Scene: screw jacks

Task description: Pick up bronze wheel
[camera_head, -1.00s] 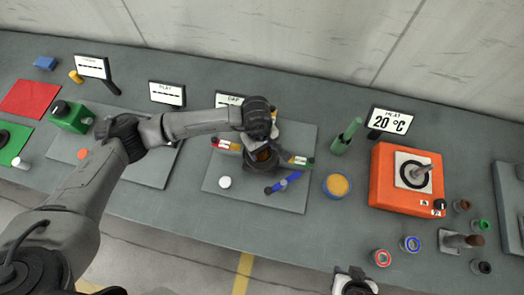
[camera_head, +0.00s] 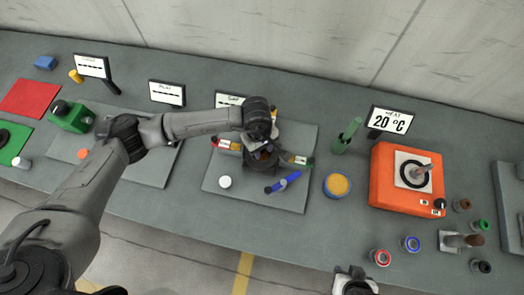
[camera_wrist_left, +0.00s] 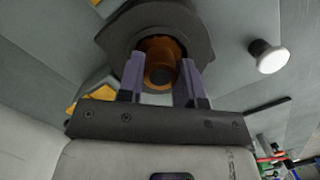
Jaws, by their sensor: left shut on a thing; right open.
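The bronze wheel (camera_wrist_left: 157,47) is a brown-orange ring inside a dark housing (camera_wrist_left: 190,22) in the left wrist view. In the head view the bronze (camera_head: 264,157) shows only in part beneath my left wrist. My left gripper (camera_wrist_left: 162,78) has its two purple-grey fingers on either side of the bronze piece and is shut on it. The piece is still within the dark housing as seen; the exact finger contact is partly hidden. My right gripper (camera_head: 354,282) is at the bottom edge of the head view, partly cut off, open and away from the wheel.
A white knob (camera_head: 225,182) and a blue-rimmed orange disc (camera_head: 338,185) are close by. An orange heater (camera_head: 390,190) is at right, a green box (camera_head: 72,117) at left.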

